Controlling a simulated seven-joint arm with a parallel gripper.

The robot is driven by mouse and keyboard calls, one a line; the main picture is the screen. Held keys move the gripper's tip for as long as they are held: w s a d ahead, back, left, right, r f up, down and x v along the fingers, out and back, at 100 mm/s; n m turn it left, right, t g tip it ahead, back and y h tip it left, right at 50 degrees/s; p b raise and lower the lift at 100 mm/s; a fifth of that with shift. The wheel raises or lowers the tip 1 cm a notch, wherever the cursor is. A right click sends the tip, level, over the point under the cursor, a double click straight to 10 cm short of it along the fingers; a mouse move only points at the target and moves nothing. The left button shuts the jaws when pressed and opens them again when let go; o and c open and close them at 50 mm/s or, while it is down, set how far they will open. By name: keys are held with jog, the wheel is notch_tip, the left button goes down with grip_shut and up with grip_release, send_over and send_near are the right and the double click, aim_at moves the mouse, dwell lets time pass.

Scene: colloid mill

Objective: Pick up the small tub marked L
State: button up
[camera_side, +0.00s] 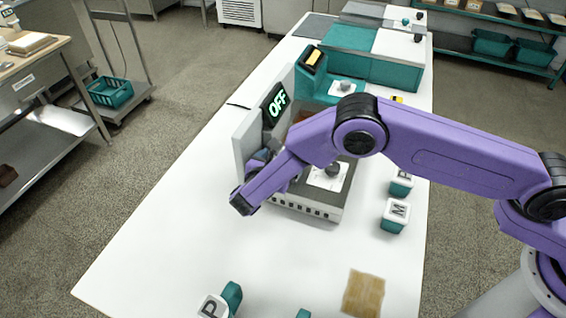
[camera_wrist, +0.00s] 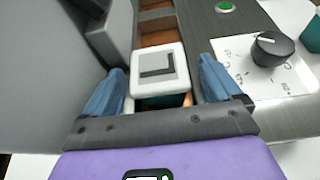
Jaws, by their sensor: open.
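The small tub marked L (camera_wrist: 158,62) has a white lid with a dark letter and a teal body. In the wrist view it sits in a narrow slot of the machine, beside a grey wall. My gripper (camera_wrist: 160,82) is open, with one blue finger on each side of the tub. Whether the fingers touch it I cannot tell.
A tub marked P (camera_side: 212,307) and a brown square (camera_side: 363,294) lie near the front. The table's left front is clear.

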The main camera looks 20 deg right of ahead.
jog(key=shift+c, duration=0.3)
jog(key=shift+r, duration=0.1)
jog(key=c, duration=1.2)
